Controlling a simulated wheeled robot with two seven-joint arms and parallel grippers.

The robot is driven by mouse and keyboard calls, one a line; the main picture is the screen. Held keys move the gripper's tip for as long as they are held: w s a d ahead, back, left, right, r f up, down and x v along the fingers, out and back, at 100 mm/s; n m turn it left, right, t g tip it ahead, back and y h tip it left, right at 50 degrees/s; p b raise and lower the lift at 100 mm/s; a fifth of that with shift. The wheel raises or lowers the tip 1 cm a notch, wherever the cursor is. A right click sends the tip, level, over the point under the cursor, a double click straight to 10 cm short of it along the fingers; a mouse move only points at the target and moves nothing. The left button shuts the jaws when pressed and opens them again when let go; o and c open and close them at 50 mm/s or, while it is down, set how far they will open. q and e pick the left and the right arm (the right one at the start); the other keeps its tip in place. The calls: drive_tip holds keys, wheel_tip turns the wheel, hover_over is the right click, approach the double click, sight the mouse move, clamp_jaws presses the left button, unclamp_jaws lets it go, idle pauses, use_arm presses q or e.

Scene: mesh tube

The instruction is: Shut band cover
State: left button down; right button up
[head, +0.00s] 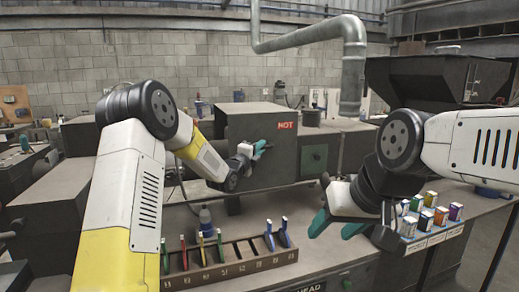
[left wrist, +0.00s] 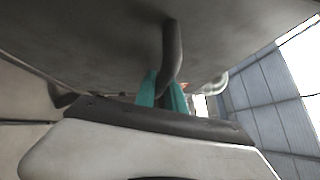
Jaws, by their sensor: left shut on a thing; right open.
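A dark grey box-shaped cover (head: 245,125) with a red HOT label stands on the machine at the centre of the head view; I take it to be the band cover. My left gripper (head: 262,149) is at its front face. In the left wrist view a dark curved handle (left wrist: 174,50) comes off a dark panel (left wrist: 90,45). The teal fingers of my left gripper (left wrist: 163,95) are shut on this handle. From these views I cannot tell how far the cover is open. My right gripper (head: 336,226) is open and empty above the bench, to the right.
A slotted wooden rack (head: 230,265) with several coloured-handled tools lies at the bench front. A tray of small coloured boxes (head: 430,238) is at the right, near my right arm. A dark hopper (head: 440,80) stands behind it. A grey pipe (head: 352,75) rises behind the machine.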

use_arm(q)
drive_tip(key=shift+a, duration=0.15)
idle(0.4)
drive_tip(key=s+a, duration=0.4)
drive_tip(key=a, duration=1)
drive_tip(key=s+a, duration=0.5)
drive_tip(key=a, duration=0.9)
drive_tip(key=shift+s+a, duration=0.15)
drive_tip(key=shift+f, duration=0.1)
drive_tip(key=c, duration=1.5)
unclamp_jaws()
drive_tip(key=shift+a, duration=0.15)
drive_tip(key=shift+o, duration=0.5)
